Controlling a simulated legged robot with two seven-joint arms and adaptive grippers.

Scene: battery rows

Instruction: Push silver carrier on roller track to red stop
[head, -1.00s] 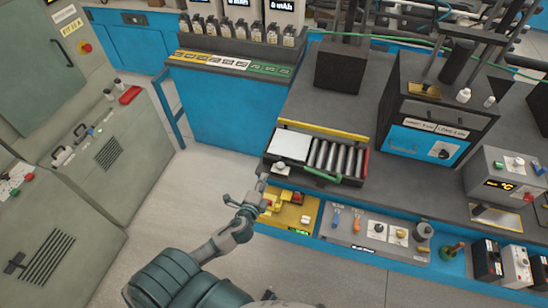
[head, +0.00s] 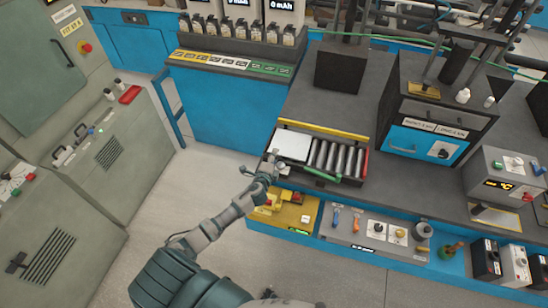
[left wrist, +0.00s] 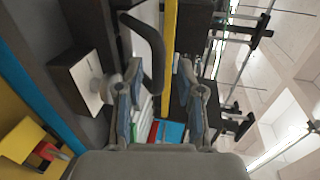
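The silver carrier (head: 292,144) is a flat pale plate at the left end of the roller track. The bare metal rollers (head: 337,158) lie to its right. The red stop (head: 365,164) is a narrow red piece at the track's right end. My left gripper (head: 269,168) is at the track's left end, close to the carrier's left side; I cannot tell whether they touch. My right gripper is not in view.
A yellow bar (head: 322,130) runs behind the track and a green handle (head: 322,175) is at its front. A yellow tray (head: 290,216) and a tool panel (head: 375,232) are below. A dark curved handle (left wrist: 150,45) is near the fingers in the left wrist view.

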